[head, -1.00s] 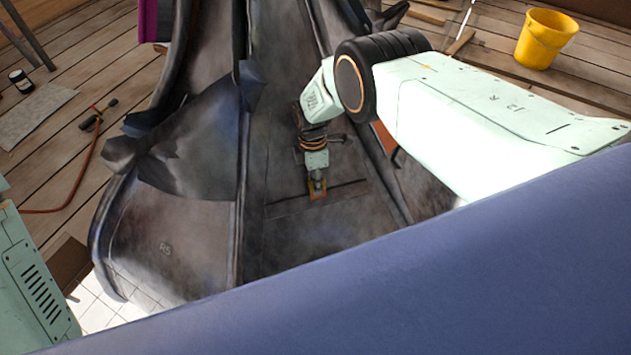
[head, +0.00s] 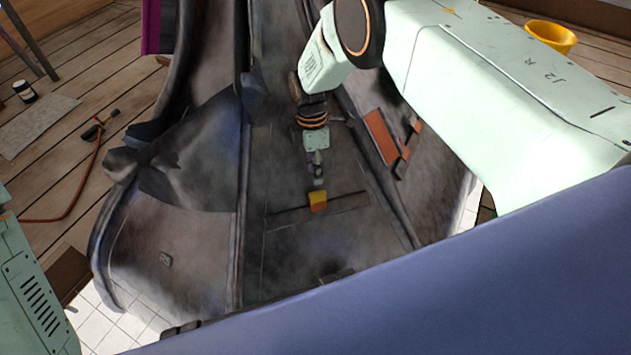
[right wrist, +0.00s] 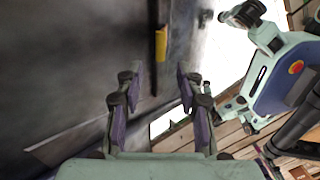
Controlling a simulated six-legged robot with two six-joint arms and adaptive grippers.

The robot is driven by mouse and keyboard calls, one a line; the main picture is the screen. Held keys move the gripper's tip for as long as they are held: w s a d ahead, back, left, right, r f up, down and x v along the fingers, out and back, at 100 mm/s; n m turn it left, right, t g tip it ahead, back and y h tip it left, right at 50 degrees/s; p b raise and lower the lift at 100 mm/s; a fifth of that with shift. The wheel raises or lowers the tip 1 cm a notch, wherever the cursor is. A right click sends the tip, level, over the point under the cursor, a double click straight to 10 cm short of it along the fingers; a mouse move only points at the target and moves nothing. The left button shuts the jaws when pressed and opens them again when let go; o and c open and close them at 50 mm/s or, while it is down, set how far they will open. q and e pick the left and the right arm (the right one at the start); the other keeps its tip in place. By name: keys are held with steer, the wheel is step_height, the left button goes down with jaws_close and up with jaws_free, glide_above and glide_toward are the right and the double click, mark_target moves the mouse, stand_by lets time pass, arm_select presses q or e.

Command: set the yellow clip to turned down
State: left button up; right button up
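The yellow clip (head: 318,201) sits on a narrow dark strip across the dark metal panel of the spire. It has a yellow face with an orange edge, and I cannot tell for sure which way it is turned. It also shows in the right wrist view (right wrist: 161,44) as a small upright yellow piece, ahead of the fingers. My right gripper (head: 318,178) is just above the clip in the head view, apart from it. In the right wrist view its two fingers (right wrist: 160,98) are spread with nothing between them. My left gripper is out of view.
The dark spire (head: 190,235) has raised ribs on both sides of the panel. An orange patch (head: 380,136) is on its right side. A yellow bucket (head: 551,37), a tool with a red hose (head: 98,127) and a jar (head: 24,91) stand or lie on the plank floor.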

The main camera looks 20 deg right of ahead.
steer(key=shift+w+r, duration=0.15)
steer(key=shift+r, duration=1.25)
